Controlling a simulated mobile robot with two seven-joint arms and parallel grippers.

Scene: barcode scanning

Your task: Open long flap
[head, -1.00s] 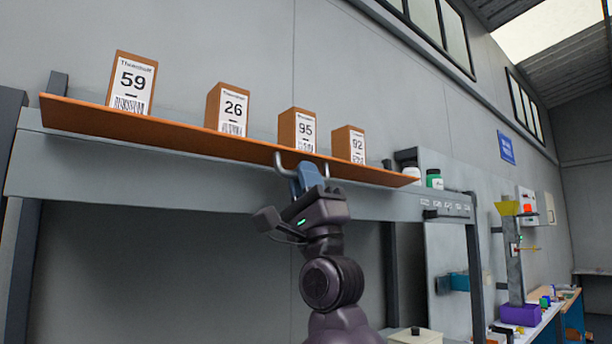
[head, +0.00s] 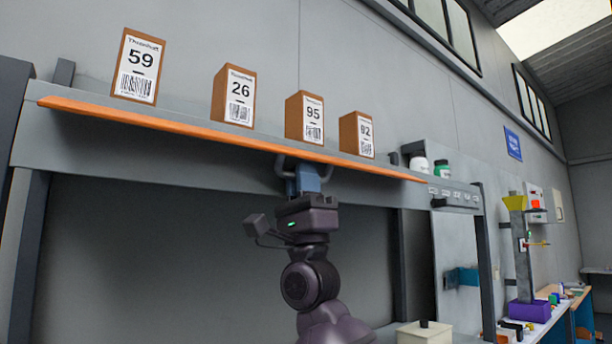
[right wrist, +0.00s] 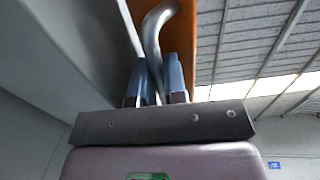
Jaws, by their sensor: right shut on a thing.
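The long flap (head: 200,128) is an orange board along the front of the grey shelf, seen nearly edge-on in the head view. A grey metal handle (head: 283,168) sits on its underside near the middle. My right gripper (head: 305,176) is below the flap, its blue fingers shut on the handle. In the right wrist view, the curved handle (right wrist: 153,35) passes between the fingers (right wrist: 158,80), with the orange flap (right wrist: 181,25) behind. My left gripper is not in view.
Several brown boxes with numbered labels, such as 59 (head: 139,68) and 95 (head: 305,118), stand above the flap on the shelf. White and green-labelled bottles (head: 419,164) stand at its right end. Open space lies under the shelf (head: 150,240). A workbench (head: 545,325) is farther right.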

